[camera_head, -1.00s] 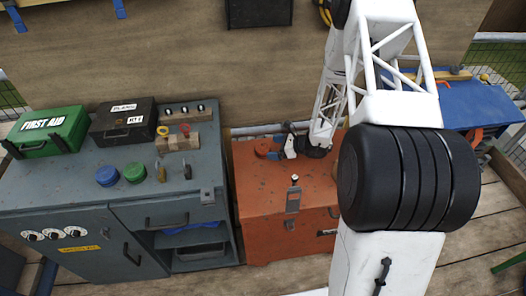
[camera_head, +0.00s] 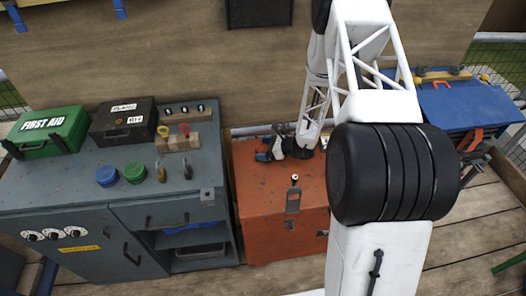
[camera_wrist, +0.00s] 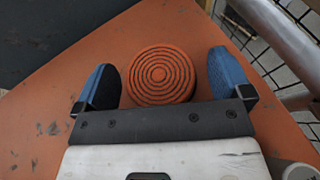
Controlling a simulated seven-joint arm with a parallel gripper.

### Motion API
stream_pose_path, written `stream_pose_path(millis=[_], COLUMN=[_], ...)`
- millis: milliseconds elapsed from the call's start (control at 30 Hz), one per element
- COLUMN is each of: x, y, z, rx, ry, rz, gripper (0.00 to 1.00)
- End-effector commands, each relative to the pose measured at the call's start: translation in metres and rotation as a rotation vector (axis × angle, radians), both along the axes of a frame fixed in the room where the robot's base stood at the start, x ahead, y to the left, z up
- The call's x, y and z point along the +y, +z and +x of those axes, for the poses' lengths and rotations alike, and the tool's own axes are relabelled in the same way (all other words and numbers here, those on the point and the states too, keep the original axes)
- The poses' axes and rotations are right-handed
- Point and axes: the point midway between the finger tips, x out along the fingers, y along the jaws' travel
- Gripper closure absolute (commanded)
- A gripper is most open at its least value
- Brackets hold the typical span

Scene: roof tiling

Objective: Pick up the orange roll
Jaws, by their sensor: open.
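The orange roll (camera_wrist: 161,76) stands on top of the orange chest (camera_wrist: 45,120), its round ridged end facing the camera in the wrist view. My gripper (camera_wrist: 163,60) is open, with one blue finger on each side of the roll. A small gap shows between the roll and each finger. In the head view my gripper (camera_head: 270,150) is low over the back left of the chest. The roll is mostly hidden there by the gripper.
A grey workbench (camera_head: 65,190) stands left of the chest, with a green first aid box (camera_head: 48,132), a black case (camera_head: 123,122) and blue and green lids. A blue box (camera_head: 470,105) is at the right. A rail and mesh fence (camera_wrist: 285,40) run close by the chest.

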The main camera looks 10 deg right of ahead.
Motion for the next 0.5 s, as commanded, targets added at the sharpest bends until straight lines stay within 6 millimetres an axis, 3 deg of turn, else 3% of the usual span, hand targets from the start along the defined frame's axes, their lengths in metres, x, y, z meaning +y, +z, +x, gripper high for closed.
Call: stream_pose_path(millis=[367, 500], x=[-0.0002, -0.0002], y=[0.0001, 0.0001], z=[-0.0002, -0.0003], rx=[0.000, 0.000], ry=[0.000, 0.000], rz=[0.000, 0.000], gripper=[0.03, 0.25])
